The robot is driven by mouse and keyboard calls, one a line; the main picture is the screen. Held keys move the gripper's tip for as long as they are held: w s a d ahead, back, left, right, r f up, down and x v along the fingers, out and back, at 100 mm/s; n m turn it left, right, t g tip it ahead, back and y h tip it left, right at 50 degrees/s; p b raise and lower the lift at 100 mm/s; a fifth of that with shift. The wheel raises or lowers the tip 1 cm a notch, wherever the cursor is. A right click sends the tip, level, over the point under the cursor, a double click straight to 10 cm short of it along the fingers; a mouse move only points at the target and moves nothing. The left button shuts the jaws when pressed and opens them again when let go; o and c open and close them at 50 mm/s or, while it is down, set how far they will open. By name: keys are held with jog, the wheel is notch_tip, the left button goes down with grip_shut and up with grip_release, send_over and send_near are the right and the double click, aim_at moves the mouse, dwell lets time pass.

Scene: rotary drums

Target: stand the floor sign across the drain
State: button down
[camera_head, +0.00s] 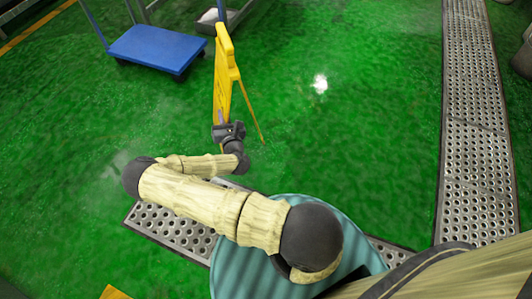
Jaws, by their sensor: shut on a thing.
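The yellow floor sign (224,75) is in the upper middle of the head view, seen nearly edge-on, with a thin leg splayed out to the right. My gripper (222,128) is shut on its near end. I cannot tell whether the sign touches the floor. A perforated metal drain (478,150) runs down the right side, well apart from the sign. Another perforated drain strip (172,228) crosses the floor nearer to me, partly hidden by my arm and base.
A blue platform cart (157,48) stands at the upper left, and a grey tray (222,18) with pale contents is at the top, close to the sign. Dark objects stand at the right edge. The green floor between the sign and the right drain is clear.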

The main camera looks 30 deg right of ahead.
jog(key=d+f+m+g+h+b, duration=0.2)
jog(key=d+f+h+b, duration=0.1)
jog(key=d+f, duration=0.1)
jog(key=w+d+f+m+g+h+b, duration=0.1)
jog(key=d+f+m+g+h+b, duration=0.1)
jog(key=d+f+m+h+b, duration=0.1)
jog(key=w+d+f+m+g+h+b, duration=0.1)
jog(key=d+f+m+g+h+b, duration=0.1)
jog(key=d+f, duration=0.5)
jog(key=shift+w+m+h+b, duration=0.15)
jog(key=shift+m+h+b, duration=0.25)
jog(key=shift+h+b, duration=0.6)
jog(key=shift+d+f+g+h, duration=0.15)
jog(key=shift+d+g+h, duration=0.15)
jog(key=shift+h, duration=0.1)
notch_tip(320, 180, down, 6)
jog(key=b, duration=0.4)
jog(key=shift+f, duration=0.15)
